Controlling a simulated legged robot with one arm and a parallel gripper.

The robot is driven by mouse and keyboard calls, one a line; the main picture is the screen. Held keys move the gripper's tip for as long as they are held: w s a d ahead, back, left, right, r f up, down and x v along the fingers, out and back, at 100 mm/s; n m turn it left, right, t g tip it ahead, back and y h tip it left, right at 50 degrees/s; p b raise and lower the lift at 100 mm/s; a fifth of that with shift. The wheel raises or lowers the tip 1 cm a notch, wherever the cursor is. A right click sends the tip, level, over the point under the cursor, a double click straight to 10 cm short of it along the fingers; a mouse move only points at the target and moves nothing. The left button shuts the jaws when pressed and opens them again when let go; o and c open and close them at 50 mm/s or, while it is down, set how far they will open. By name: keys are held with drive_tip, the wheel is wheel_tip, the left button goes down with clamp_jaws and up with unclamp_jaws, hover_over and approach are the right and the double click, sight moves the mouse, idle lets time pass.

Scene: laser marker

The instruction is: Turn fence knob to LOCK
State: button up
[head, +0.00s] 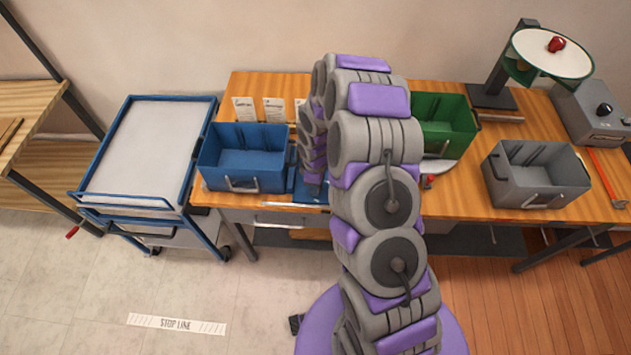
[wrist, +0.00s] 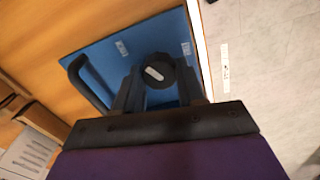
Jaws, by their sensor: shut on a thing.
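The fence knob (wrist: 154,73) is a round black knob with a white mark on its top, on a blue plate (wrist: 150,45) in the wrist view. My gripper (wrist: 156,88) is shut on the knob, with one dark finger on each side of it. The white mark runs slanted. Two small pale labels lie on the plate, too small to read. A black handle (wrist: 86,82) stands at the plate's left side. In the head view, part of the blue plate (head: 308,190) shows at the bench front, while my arm hides the knob and the gripper.
A blue bin (head: 244,160) stands left of the plate on the wooden bench (head: 480,228). A green bin (head: 440,115) and a grey bin (head: 537,175) stand to the right. A blue cart (head: 150,150) is at the left. Bare floor lies beyond the bench's front edge.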

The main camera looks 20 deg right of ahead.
drive_tip(key=shift+w, duration=0.1)
idle(0.3)
drive_tip(key=o, duration=1.1)
drive_tip(key=shift+c, duration=0.2)
wheel_tip(320, 180, up, 17)
drive_tip(key=shift+r+p, duration=0.15)
drive_tip(key=shift+p, duration=0.2)
